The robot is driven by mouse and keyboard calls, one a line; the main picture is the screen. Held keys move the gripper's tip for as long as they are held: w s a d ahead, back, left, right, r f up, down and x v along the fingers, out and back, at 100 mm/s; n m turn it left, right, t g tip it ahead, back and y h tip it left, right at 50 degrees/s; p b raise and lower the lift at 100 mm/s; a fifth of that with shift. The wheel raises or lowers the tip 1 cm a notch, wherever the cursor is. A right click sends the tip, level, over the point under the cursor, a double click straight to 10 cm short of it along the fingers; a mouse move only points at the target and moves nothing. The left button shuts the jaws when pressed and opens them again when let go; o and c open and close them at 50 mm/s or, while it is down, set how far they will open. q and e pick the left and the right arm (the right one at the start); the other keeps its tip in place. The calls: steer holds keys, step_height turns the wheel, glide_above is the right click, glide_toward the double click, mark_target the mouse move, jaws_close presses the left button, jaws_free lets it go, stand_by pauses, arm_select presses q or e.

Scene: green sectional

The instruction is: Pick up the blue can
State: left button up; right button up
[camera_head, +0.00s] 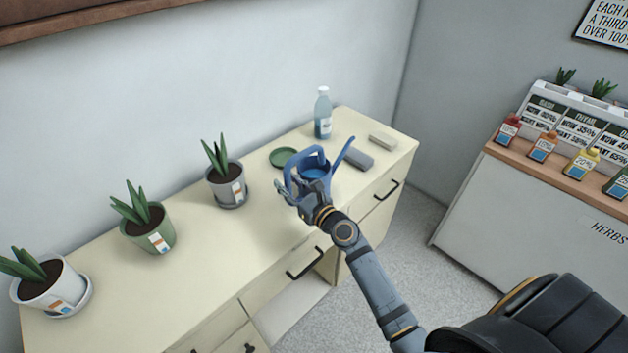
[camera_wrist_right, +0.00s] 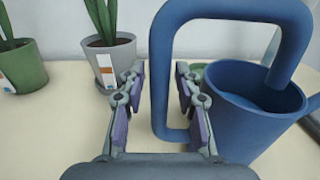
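The blue can is a watering can (camera_head: 315,167) with a big loop handle and a long spout. It stands upright on the cream cabinet top, near its right part. In the right wrist view the can (camera_wrist_right: 245,110) fills the right side, its handle loop facing my gripper. My right gripper (camera_head: 297,190) is at the handle side of the can. In the wrist view the gripper (camera_wrist_right: 160,95) is open, with the handle's upright bar showing between its two fingers. A gap shows on the left of the bar; contact on the right is unclear. My left gripper is not in view.
The cabinet top (camera_head: 215,245) also holds a clear bottle (camera_head: 322,115), a green saucer (camera_head: 283,157), a grey block (camera_head: 357,158) and a pale block (camera_head: 383,142). Potted plants stand left, the closest in a grey pot (camera_head: 227,187). A wall rises behind.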

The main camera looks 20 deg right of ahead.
mark_target(289, 173)
jaws_close()
steer(key=shift+r, duration=0.15)
steer(key=shift+w+r, duration=0.1)
steer(key=shift+r, duration=0.1)
steer(key=r+p, duration=0.3)
steer(key=r, duration=0.1)
steer(key=shift+s+d, duration=0.1)
steer(key=shift+s, duration=0.2)
steer(key=s+d+r+p, duration=0.4)
steer(key=s+r+p, duration=0.3)
steer(key=s, duration=0.5)
steer(key=shift+s+r, duration=0.4)
steer(key=shift+r, duration=0.3)
steer(key=shift+d, duration=0.1)
